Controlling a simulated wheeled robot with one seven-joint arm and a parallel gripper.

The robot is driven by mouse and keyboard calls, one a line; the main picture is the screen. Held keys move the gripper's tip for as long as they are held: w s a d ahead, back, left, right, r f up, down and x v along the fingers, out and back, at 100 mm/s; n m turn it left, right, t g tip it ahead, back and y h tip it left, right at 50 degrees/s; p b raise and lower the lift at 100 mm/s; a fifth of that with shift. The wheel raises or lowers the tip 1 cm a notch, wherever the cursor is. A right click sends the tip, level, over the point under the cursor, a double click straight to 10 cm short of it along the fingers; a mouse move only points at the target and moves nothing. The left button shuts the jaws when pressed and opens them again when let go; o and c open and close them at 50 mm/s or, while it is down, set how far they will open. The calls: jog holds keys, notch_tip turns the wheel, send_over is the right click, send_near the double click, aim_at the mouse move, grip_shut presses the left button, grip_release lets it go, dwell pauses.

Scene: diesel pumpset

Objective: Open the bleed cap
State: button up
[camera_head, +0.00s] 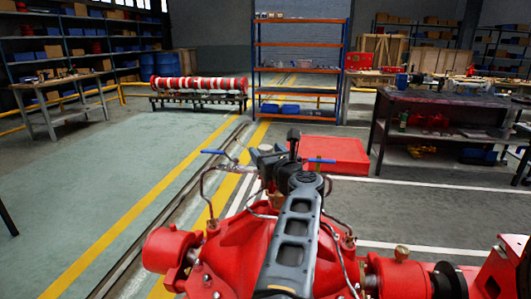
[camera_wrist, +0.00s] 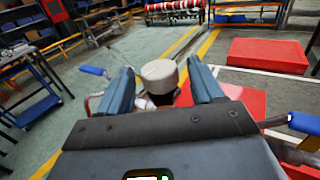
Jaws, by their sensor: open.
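A pale, round-topped cap (camera_wrist: 160,75), which I take to be the bleed cap, stands between my gripper's two blue-grey fingers in the wrist view. My gripper (camera_wrist: 162,85) is open, with one finger on each side of the cap. A narrow gap shows on the right; I cannot tell whether the left finger touches it. In the head view my gripper (camera_head: 267,160) is over the top of the red pump (camera_head: 240,240), and the cap cannot be made out there.
A blue-handled lever (camera_head: 213,152) stands left of my gripper, and another blue-handled lever (camera_head: 320,161) stands to the right. Thin metal pipes (camera_head: 204,185) curve close by. A brass knob (camera_head: 401,252) sits at the pump's right. A red box (camera_head: 335,155) lies on the floor behind.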

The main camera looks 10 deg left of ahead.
jog(key=shift+x, duration=0.85)
jog(key=shift+c, duration=0.4)
jog(key=c, duration=0.9)
jog(key=shift+o, duration=0.2)
jog(key=shift+d+n+g+y, duration=0.15)
jog(key=shift+n+g+y, duration=0.8)
jog(key=shift+y, duration=0.35)
jog(key=shift+n+g+y+b, duration=0.7)
jog(key=shift+n+g+y, duration=0.65)
jog(key=shift+g+y, duration=0.1)
jog(key=o, duration=0.9)
jog(key=shift+o, duration=0.2)
